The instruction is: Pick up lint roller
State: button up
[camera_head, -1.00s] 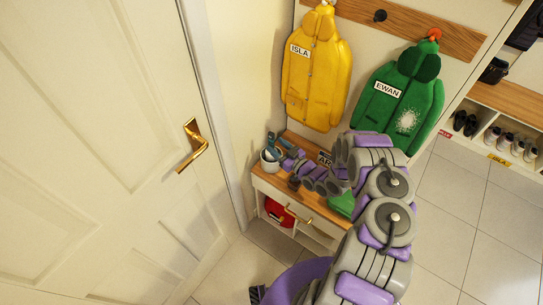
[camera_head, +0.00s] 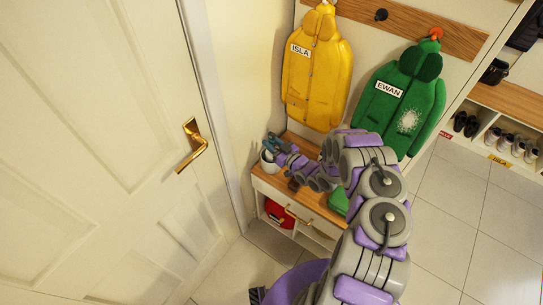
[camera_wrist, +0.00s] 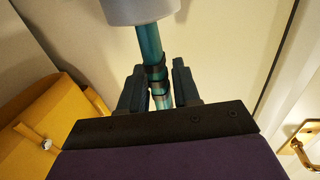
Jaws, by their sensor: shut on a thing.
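The lint roller (camera_wrist: 150,42) shows in the wrist view as a teal handle with dark bands and a pale grey cylindrical head at the top edge. My gripper (camera_wrist: 158,88) has its two dark fingers shut on the handle, one on each side. In the head view my gripper (camera_head: 277,146) is small, above the left end of the wooden-topped bench (camera_head: 314,213), close to a white pot (camera_head: 269,161). Teal shows around there, but I cannot tell fingers from handle at this size. Whether the roller is clear of the pot is also unclear.
A yellow coat (camera_head: 317,80) and a green coat (camera_head: 402,100) hang behind the bench. A white door with a brass handle (camera_head: 192,146) stands to the left. A red item (camera_head: 279,212) sits in the bench cubby. Shoe cubbies (camera_head: 491,137) and open tiled floor lie right.

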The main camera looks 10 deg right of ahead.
grip_shut()
jog(key=shift+r, duration=0.15)
